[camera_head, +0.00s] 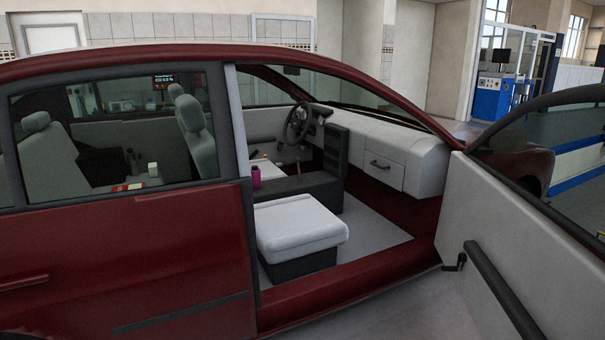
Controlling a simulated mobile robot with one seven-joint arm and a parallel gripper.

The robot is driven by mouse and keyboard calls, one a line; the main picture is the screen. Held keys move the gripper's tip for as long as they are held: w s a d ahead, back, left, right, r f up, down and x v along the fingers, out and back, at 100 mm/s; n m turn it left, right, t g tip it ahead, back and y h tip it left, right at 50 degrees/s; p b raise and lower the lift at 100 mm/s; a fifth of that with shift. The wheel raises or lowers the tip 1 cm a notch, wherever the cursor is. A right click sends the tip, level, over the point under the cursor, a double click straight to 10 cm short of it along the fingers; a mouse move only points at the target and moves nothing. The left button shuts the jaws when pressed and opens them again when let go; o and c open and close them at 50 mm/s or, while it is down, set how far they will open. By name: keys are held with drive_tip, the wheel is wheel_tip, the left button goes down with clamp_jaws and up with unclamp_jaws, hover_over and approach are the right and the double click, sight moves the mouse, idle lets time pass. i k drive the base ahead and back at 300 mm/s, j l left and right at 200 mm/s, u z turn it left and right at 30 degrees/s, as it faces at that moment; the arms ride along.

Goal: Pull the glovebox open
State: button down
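The glovebox (376,169) is a light grey panel in the right part of the car's dashboard (411,142). It has a short dark horizontal handle (380,164) near its upper middle. The panel looks closed, with its face level with the dashboard around it. My gripper is not in view, and nothing touches the handle.
The open front door (500,260) with a dark armrest stands at the right. A grey front seat cushion (299,226) sits before the dashboard, beside the dark centre console (300,188). The red door sill (350,284) crosses the opening.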

sight(391, 173)
drive_tip(key=z, duration=1.3)
drive_tip(key=i+j+u, duration=0.4)
drive_tip(key=i, duration=1.15)
drive_tip(key=i+l+u, duration=0.1)
drive_tip(key=i+u, duration=0.35)
drive_tip(key=i, duration=1.15)
